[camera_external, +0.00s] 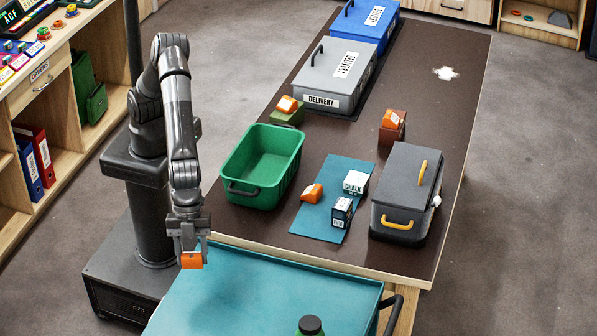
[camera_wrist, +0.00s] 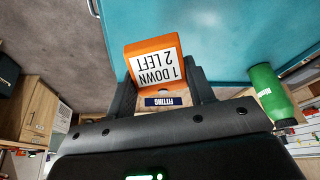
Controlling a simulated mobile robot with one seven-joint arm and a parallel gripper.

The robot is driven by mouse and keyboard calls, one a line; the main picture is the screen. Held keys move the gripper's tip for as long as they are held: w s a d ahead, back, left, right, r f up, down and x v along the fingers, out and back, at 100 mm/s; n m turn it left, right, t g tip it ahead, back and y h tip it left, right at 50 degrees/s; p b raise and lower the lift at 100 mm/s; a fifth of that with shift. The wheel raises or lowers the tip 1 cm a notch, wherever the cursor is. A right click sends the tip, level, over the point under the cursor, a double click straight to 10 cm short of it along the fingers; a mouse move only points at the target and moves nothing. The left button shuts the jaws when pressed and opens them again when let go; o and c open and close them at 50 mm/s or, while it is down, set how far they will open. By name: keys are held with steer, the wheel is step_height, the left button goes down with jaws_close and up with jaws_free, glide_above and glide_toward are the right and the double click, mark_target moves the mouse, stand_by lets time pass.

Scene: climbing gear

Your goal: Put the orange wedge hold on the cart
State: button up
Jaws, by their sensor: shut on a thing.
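My gripper (camera_external: 191,248) points down and is shut on an orange wedge hold (camera_external: 191,261). In the wrist view, the orange hold (camera_wrist: 150,47) sits between the two fingers (camera_wrist: 163,98), with a white label reading "1 DOWN 2 LEFT". The cart (camera_external: 260,290) has a teal top and a dark handle at its right. The held hold is in the air by the cart's left back corner; whether it is fully over the cart top, I cannot tell. The teal top also shows behind the hold in the wrist view (camera_wrist: 230,40).
A green bottle (camera_external: 310,326) stands at the cart's front. Other orange holds sit on a green block (camera_external: 288,104), a brown block (camera_external: 391,118) and a blue mat (camera_external: 312,193). A green bin (camera_external: 235,190) and grey case (camera_external: 408,190) stand on the table. The cart's middle is clear.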

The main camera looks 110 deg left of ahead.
steer(key=shift+s+d, duration=0.15)
steer(key=shift+d, duration=0.1)
glide_above(234, 305)
steer(key=a, duration=0.1)
steer(key=f, duration=0.7)
steer(key=shift+s+a, duration=0.15)
steer(key=shift+s, duration=0.05)
steer(key=shift+f, duration=1.95)
steer(key=o, duration=1)
steer(key=shift+f, duration=0.15)
steer(key=shift+c, duration=0.2)
